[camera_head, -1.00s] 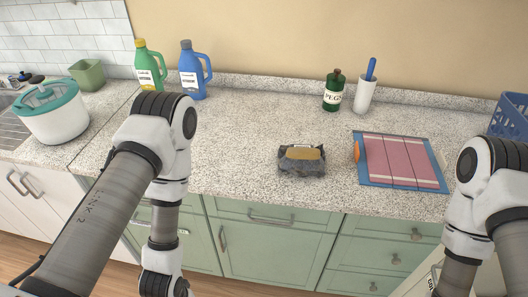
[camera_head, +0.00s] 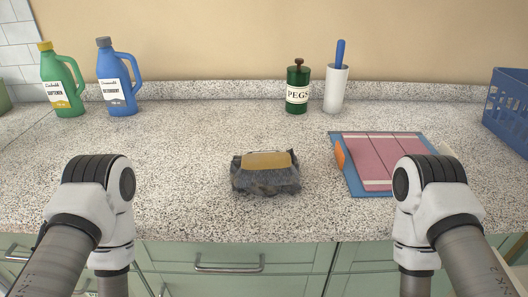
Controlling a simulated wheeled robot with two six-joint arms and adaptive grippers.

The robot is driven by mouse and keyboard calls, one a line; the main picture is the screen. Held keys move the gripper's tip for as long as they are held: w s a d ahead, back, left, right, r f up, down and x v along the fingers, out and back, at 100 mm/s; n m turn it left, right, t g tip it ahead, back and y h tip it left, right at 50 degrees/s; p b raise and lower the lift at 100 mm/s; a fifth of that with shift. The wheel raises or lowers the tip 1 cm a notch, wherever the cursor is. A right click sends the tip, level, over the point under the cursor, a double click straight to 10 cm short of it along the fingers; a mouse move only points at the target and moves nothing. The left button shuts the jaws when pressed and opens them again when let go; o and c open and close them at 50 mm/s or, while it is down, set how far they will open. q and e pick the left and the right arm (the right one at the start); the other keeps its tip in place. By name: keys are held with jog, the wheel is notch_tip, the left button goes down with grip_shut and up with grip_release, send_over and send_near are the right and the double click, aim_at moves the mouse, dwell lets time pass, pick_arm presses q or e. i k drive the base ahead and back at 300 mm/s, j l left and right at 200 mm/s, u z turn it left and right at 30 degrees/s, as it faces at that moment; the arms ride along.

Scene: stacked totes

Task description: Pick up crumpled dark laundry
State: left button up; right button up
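The crumpled dark laundry (camera_head: 262,183) is a small dark grey bundle on the speckled countertop, near the middle of the head view. A tan, bar-like block (camera_head: 267,160) lies on top of it. My two arms come in at the lower left and lower right, one on each side of the laundry and apart from it. Both grippers are out of the picture, below the frame edge, so their state is hidden.
A green bottle (camera_head: 63,82) and a blue bottle (camera_head: 118,80) stand back left. A PEGS container (camera_head: 297,88) and a white holder (camera_head: 336,90) stand behind. A pink folding board (camera_head: 377,158) lies right; a blue basket (camera_head: 508,108) stands far right. The counter around the laundry is clear.

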aim_at(269, 174)
jog(key=k+j+z, duration=0.25)
jog(key=z, duration=0.2)
jog(key=k+j+z, duration=0.4)
jog(key=i+z, duration=0.1)
jog(key=z, duration=1.55)
